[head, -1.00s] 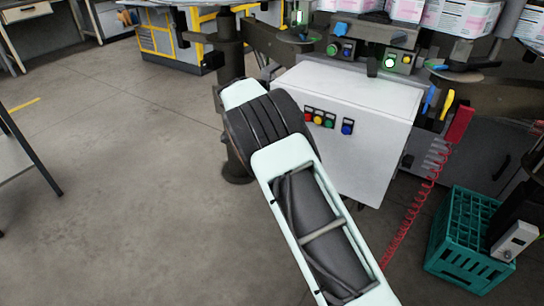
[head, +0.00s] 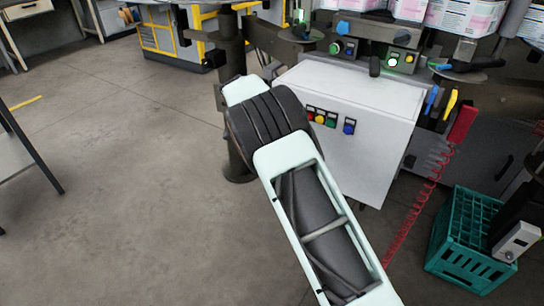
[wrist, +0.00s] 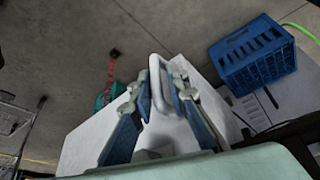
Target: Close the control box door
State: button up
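The control box (head: 352,90) is a white cabinet under the machine, with a row of coloured buttons (head: 328,119) on its front face. In the wrist view, a light loop handle (wrist: 157,85) stands up from a white panel (wrist: 90,140). My gripper (wrist: 157,84) has its two blue-grey fingers on either side of this handle. I cannot tell whether the fingers press on it or stand slightly apart. In the head view my arm covers the box's left side and hides my gripper. How far the door stands open cannot be made out.
A teal crate (head: 450,262) stands on the floor at the right, beside a red coiled hose (head: 427,190). A blue crate (wrist: 252,50) shows in the wrist view. A grey table (head: 15,165) stands at the left edge. The floor at left is clear.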

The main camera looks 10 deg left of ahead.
jog(key=v, duration=1.1)
jog(key=shift+a+r, duration=0.15)
jog(key=shift+r, duration=0.15)
jog(key=shift+a, duration=0.1)
